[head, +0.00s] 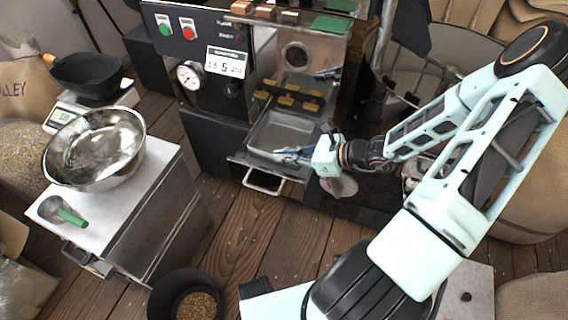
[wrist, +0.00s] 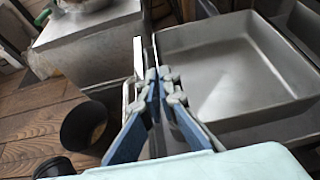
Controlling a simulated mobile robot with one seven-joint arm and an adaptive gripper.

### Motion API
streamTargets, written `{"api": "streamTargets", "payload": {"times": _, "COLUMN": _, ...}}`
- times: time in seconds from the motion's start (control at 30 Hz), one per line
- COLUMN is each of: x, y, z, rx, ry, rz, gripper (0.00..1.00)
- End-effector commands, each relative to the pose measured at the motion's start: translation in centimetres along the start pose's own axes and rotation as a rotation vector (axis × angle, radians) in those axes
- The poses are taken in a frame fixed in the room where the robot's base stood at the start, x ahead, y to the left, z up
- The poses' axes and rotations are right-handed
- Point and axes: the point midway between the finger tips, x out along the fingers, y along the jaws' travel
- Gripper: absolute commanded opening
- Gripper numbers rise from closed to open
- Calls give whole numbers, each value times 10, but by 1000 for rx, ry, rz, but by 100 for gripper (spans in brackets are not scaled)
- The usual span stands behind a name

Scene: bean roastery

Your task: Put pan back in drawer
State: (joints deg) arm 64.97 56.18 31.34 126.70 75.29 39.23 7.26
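The pan (head: 285,133) is a shallow rectangular grey metal tray. It sits level in the pulled-out drawer (head: 236,158) at the foot of the roaster. The drawer's bar handle (head: 263,186) shows at its front. My gripper (head: 280,154) reaches in from the right to the pan's front edge. In the wrist view, the pan (wrist: 235,75) fills the right side, empty inside. The blue fingers of my gripper (wrist: 153,78) are close together at its near rim, with the thin wall seemingly pinched between them. The exact contact at the tips is hard to see.
A steel cabinet (head: 160,190) stands to the left with a metal bowl (head: 93,150) and a green-handled scoop (head: 62,213) on top. A black bucket (head: 170,285) of beans stands on the wooden floor. Brass-coloured pieces (head: 290,97) sit just above the pan's back.

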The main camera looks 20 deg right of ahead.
Motion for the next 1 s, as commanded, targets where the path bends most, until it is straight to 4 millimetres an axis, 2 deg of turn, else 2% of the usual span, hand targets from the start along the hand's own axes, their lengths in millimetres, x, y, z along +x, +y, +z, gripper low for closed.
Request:
{"api": "streamTargets", "payload": {"times": 0.03, "x": 9, "y": -6, "z": -12, "rx": 2, "ry": -2, "rz": 1, "gripper": 0}}
{"api": "streamTargets", "payload": {"times": 0.2, "x": 22, "y": -23, "z": -28, "rx": 1, "ry": -2, "rz": 1, "gripper": 0}}
{"api": "streamTargets", "payload": {"times": 0.43, "x": 29, "y": -32, "z": -37, "rx": 2, "ry": -1, "rz": 1, "gripper": 0}}
{"api": "streamTargets", "payload": {"times": 0.63, "x": 43, "y": -34, "z": -64, "rx": 4, "ry": -2, "rz": 1, "gripper": 0}}
{"api": "streamTargets", "payload": {"times": 1.0, "x": 44, "y": -34, "z": -66, "rx": 2, "ry": -1, "rz": 1, "gripper": 0}}
